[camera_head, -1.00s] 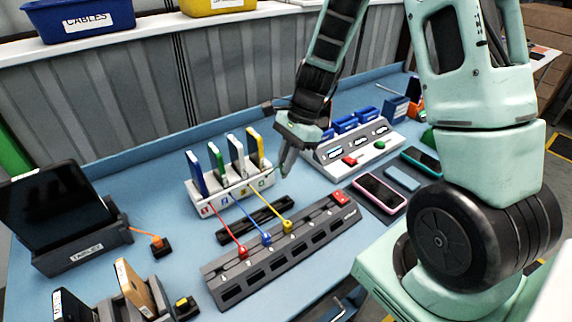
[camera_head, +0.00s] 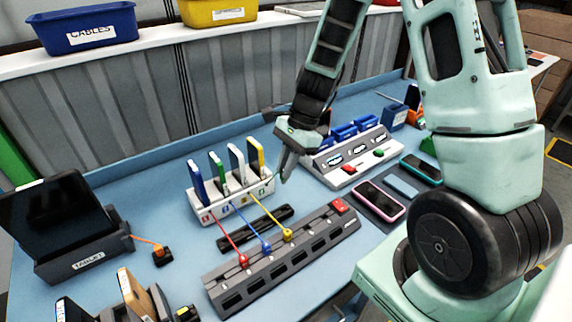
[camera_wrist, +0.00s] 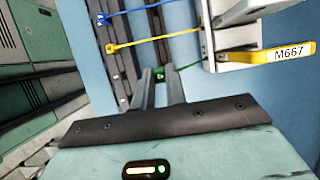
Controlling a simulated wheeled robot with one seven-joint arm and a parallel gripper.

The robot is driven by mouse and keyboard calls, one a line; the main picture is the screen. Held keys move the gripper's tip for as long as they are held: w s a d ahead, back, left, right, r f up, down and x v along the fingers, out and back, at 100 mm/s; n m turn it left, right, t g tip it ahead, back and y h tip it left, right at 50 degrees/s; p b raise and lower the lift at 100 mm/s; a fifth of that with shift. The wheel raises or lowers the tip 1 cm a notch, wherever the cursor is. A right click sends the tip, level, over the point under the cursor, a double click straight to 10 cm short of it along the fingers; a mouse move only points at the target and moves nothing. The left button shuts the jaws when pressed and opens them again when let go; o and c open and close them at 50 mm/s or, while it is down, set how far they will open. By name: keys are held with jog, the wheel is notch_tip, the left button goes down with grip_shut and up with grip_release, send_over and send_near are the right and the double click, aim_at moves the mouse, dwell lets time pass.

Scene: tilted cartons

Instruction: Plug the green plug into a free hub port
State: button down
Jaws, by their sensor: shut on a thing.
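My gripper (camera_head: 284,172) is over the bench, just right of the white charging stand and behind the hub. In the wrist view its fingers (camera_wrist: 161,78) are close together on a small dark piece. A green cable (camera_wrist: 190,64) runs from the stand to this piece, which I take as the green plug; little of it shows. The dark grey hub (camera_head: 212,281) has red, blue (camera_head: 265,247) and yellow (camera_head: 287,233) plugs along its back side. Several dark openings show along its front. In the wrist view the yellow plug (camera_wrist: 112,47) is left of my fingers.
The white charging stand (camera_head: 232,206) holds several upright devices. A dark narrow tray (camera_head: 240,238) lies between stand and hub. A red switch (camera_head: 340,206) tops the hub's right end. Phones lie on a dark mat (camera_head: 362,205). A grey button panel (camera_head: 322,170) stands behind them.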

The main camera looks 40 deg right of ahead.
jog(key=shift+r, duration=0.15)
notch_tip(320, 180, up, 3)
jog(key=p, duration=0.3)
dwell(0.4)
jog(key=shift+f, duration=0.2)
jog(key=shift+f+b, duration=2.25)
jog(key=shift+f, duration=0.6)
jog(key=s+b, duration=0.2)
jog(key=s, duration=0.7)
jog(key=shift+s, duration=0.25)
